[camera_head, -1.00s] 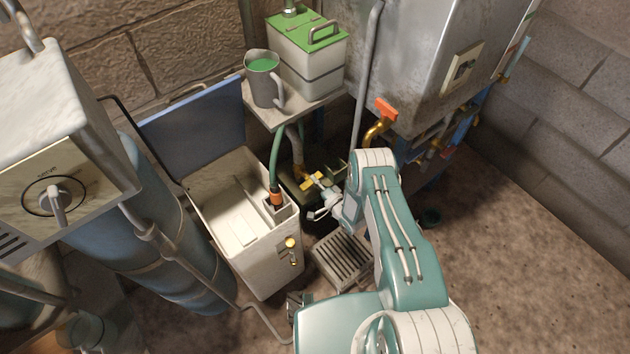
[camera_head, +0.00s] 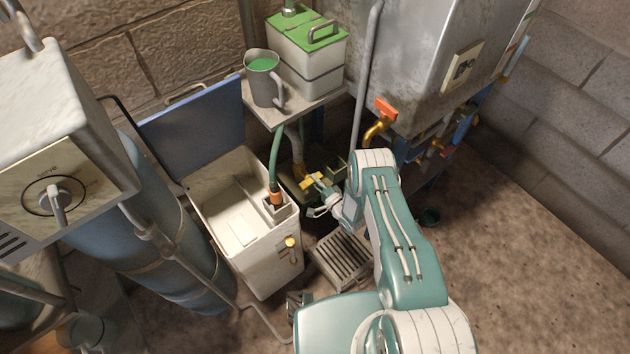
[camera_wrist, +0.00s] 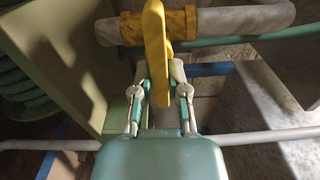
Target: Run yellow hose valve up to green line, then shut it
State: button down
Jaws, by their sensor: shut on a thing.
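The yellow hose valve (camera_head: 311,180) sits on a grey hose below the small shelf, right of the white open box. In the wrist view its yellow lever (camera_wrist: 156,50) stands across the grey pipe, with a yellow collar on the pipe behind it. My gripper (camera_head: 322,186) is at the valve. In the wrist view my gripper (camera_wrist: 160,92) has its two fingers on either side of the lever's lower end, shut on it. I cannot make out the green line in either view.
The white box (camera_head: 265,262) has its blue lid up and a green hose (camera_head: 275,160) with an orange end inside. A grey jug (camera_head: 263,88) of green liquid and a green-topped canister (camera_head: 305,65) stand on the shelf (camera_head: 300,112). A floor grate (camera_head: 343,258) lies below my gripper.

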jog(key=c, duration=0.7)
grip_release()
jog(key=shift+d+f, duration=0.15)
jog(key=shift+f, duration=0.1)
jog(key=shift+o, duration=0.3)
jog(key=shift+r, duration=0.1)
jog(key=v, duration=1.2)
